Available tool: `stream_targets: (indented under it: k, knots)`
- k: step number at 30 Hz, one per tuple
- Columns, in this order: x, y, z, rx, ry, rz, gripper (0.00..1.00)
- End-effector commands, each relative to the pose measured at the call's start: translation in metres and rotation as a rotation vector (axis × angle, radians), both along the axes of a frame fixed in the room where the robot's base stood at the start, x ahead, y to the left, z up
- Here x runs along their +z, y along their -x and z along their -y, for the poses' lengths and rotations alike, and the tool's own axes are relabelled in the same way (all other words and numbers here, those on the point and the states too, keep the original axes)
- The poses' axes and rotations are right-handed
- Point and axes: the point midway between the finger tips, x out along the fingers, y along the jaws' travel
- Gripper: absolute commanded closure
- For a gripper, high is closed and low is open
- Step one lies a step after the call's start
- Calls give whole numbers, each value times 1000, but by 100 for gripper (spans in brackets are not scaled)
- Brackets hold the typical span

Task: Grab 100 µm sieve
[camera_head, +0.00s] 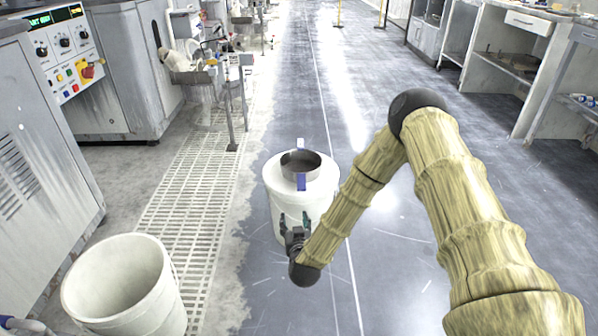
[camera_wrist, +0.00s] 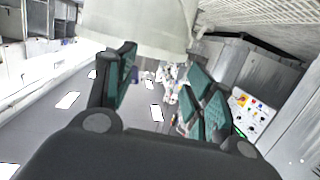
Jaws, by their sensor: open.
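A round grey metal sieve (camera_head: 303,164) sits on top of a white drum (camera_head: 316,204) in the head view. No size marking can be read. My gripper (camera_head: 295,218) is open and empty in front of the drum, below the level of the sieve. In the wrist view, the two teal-padded fingers of my gripper (camera_wrist: 163,88) are spread apart. The pale drum wall (camera_wrist: 140,30) shows beyond them at the top. I cannot make out the sieve in the wrist view.
An empty white bin (camera_head: 120,290) stands at the lower left on the floor. A control panel (camera_head: 66,50) and grey cabinets line the left side. Workbenches (camera_head: 510,65) stand along the right. The grey floor beyond the drum is clear.

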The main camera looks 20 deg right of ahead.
Motion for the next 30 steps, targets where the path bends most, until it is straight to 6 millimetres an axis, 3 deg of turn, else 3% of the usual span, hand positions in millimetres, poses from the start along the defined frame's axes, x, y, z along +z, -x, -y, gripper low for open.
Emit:
stream_targets:
  k: [1, 3, 7, 18, 30]
  knots:
    - [14, -16, 11, -41, 14, 60, 46]
    - [31, -31, 21, -80, 32, 120, 46]
    - [47, -45, 32, -122, 50, 175, 46]
    - [48, -90, 45, -125, 52, 183, 46]
    - [42, -115, 57, -125, 51, 181, 46]
